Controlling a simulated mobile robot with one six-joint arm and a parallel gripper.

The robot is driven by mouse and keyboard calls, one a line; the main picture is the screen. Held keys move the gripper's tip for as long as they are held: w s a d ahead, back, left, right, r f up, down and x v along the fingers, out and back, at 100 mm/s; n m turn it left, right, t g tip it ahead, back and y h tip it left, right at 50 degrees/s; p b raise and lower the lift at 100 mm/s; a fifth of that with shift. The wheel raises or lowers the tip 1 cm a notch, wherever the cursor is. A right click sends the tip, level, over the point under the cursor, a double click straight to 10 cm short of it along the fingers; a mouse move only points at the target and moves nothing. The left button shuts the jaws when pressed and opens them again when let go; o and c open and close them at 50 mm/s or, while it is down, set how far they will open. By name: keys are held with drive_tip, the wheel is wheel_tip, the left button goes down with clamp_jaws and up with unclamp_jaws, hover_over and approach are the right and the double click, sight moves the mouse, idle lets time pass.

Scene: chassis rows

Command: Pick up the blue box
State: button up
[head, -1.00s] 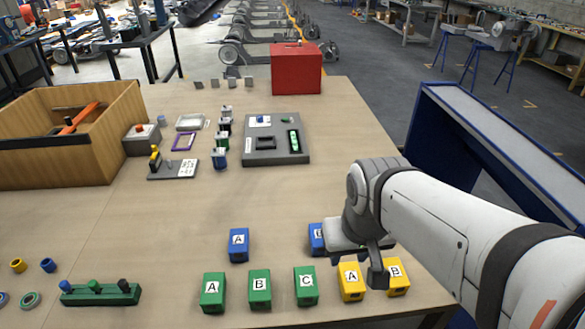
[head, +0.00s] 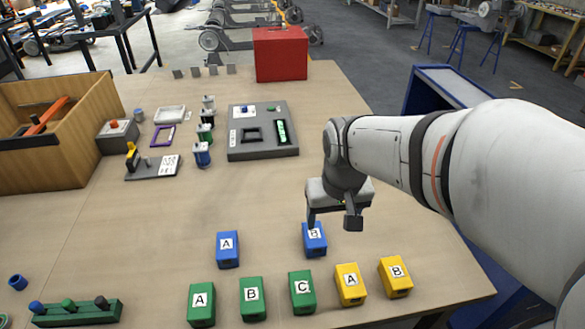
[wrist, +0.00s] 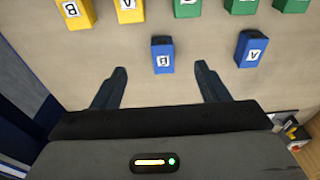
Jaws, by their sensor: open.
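Two blue boxes stand on the table. The blue box labelled B (head: 315,243) is just below my gripper in the head view, its top edge partly hidden by a finger. In the wrist view the blue B box (wrist: 162,58) lies ahead of the fingertips, between their lines and apart from them. The blue box labelled A (head: 228,250) stands to its left in the head view. It is at the right in the wrist view (wrist: 251,50). My gripper (head: 332,222) is open and empty, above the table. The wrist view shows its fingers (wrist: 163,80) spread wide.
A front row holds green boxes (head: 252,299) and yellow boxes (head: 350,285), close to the blue ones. A green peg block (head: 78,312) is at lower left. A grey tray (head: 262,152), wooden bin (head: 95,150) and red box (head: 281,55) stand farther back. The table's middle is clear.

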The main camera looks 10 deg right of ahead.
sight(314, 233)
drive_tip(key=shift+o, duration=0.8)
drive_tip(key=shift+g, duration=0.9)
drive_tip(key=w+f+b, duration=0.1)
drive_tip(key=w+f, duration=0.3)
drive_tip(key=w+f+b, duration=0.1)
drive_tip(key=w+f, duration=0.3)
drive_tip(key=f, duration=0.1)
drive_tip(key=w+f+b, duration=0.2)
drive_tip(key=w+f, duration=0.2)
drive_tip(key=f, duration=0.1)
drive_tip(key=shift+w+a+f, duration=0.15)
drive_tip(key=shift+f, duration=0.05)
wheel_tip(314, 233, down, 8)
drive_tip(key=shift+r+b, duration=0.1)
drive_tip(key=shift+b, duration=0.25)
drive_tip(key=shift+r, duration=0.1)
clamp_jaws()
